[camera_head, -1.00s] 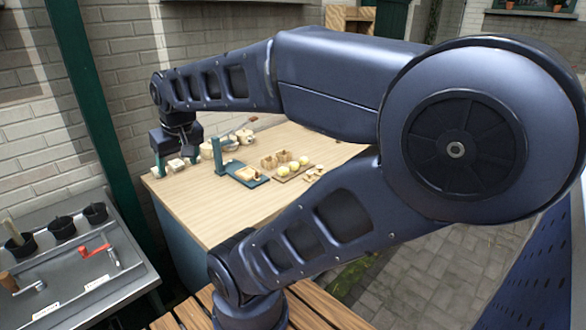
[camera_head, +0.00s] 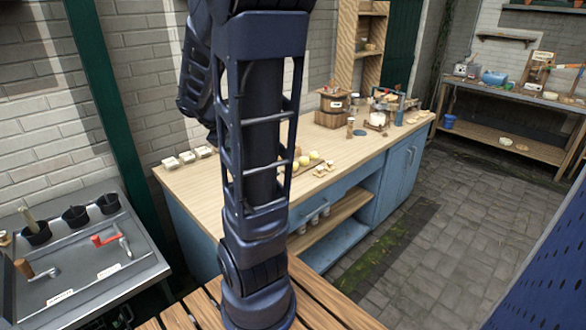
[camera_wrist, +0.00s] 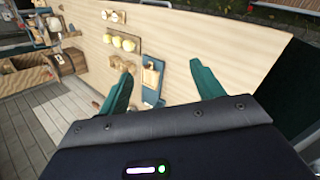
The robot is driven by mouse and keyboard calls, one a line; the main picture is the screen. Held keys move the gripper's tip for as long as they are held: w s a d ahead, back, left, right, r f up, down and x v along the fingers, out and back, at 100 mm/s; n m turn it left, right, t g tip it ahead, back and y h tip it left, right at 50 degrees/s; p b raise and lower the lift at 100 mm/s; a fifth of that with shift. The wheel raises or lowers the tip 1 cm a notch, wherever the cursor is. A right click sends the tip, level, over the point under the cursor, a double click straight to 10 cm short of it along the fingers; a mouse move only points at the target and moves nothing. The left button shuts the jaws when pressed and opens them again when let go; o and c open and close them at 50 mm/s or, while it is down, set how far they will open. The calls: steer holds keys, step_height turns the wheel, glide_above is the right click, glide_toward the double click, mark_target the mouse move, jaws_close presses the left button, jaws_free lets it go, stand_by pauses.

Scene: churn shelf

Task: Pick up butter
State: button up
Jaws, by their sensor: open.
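My gripper (camera_wrist: 163,84) is open, with its two green fingers apart and nothing between them, in the wrist view. It is above the wooden counter (camera_wrist: 185,40). Behind the fingers lie a blue board with a wooden piece (camera_wrist: 151,76) on it, and a board with rounded yellow lumps (camera_wrist: 128,44). The lumps, which may be butter, also show in the head view (camera_head: 314,155). Several pale blocks (camera_head: 187,157) sit at the counter's left end; I cannot tell whether these are butter. In the head view my arm hides my gripper and part of the counter.
A wooden tub (camera_head: 333,108) and other dairy items stand farther along the counter. A second bench (camera_head: 510,97) stands at the far right. The paved floor between is clear.

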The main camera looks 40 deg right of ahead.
steer(key=w+d+f+n+g+h, duration=0.1)
steer(key=w+d+f+n+h, duration=0.2)
steer(key=d, duration=0.5)
steer(key=w+d+f+n+g+h, duration=0.1)
steer(key=w+d+f+n+h, duration=0.2)
steer(key=d+f, duration=0.4)
steer(key=n+t, duration=0.2)
steer(key=n, duration=0.6)
glide_toward(296, 163)
steer(key=shift+w+d+f, duration=0.1)
steer(key=shift+w+f, duration=0.1)
steer(key=shift+w, duration=0.1)
steer(key=x, duration=0.5)
steer(key=shift+d+f, duration=0.15)
steer(key=shift+d, duration=0.2)
steer(key=x, duration=0.5)
steer(key=shift+w+a+f, duration=0.1)
steer(key=shift+w+f, duration=0.15)
steer(key=c, duration=1.1)
steer(key=shift+o, duration=0.2)
steer(key=shift+r, duration=0.1)
step_height(296, 163, up, 20)
